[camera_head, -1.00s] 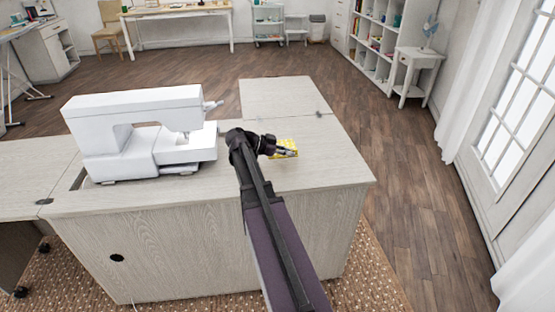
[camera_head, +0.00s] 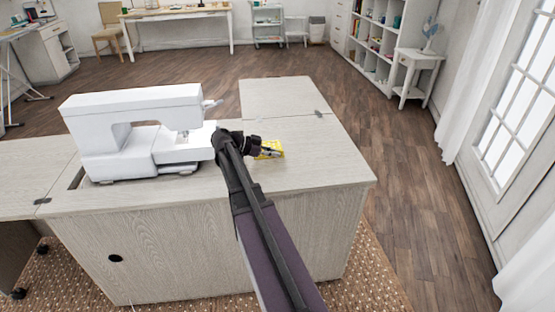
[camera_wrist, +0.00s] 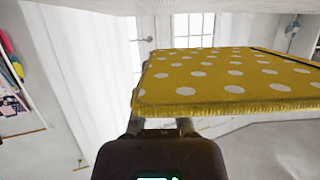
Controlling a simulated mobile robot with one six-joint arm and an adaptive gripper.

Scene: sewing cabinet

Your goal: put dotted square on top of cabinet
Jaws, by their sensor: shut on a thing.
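The dotted square (camera_head: 272,145) is a flat yellow piece with white dots, at the end of my arm over the right part of the cabinet top (camera_head: 330,160). My gripper (camera_head: 267,152) is shut on it. In the wrist view the dotted square (camera_wrist: 225,85) fills the upper right, with its near left edge at my gripper (camera_wrist: 160,128). The fingertips are partly hidden by the square. I cannot tell from the head view whether the square touches the cabinet top.
A white sewing machine (camera_head: 135,125) stands on the cabinet just left of my gripper. The cabinet top is clear to the right and behind, where a hinged leaf (camera_head: 285,92) extends. A small white table (camera_head: 418,62) with a fan stands farther back right.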

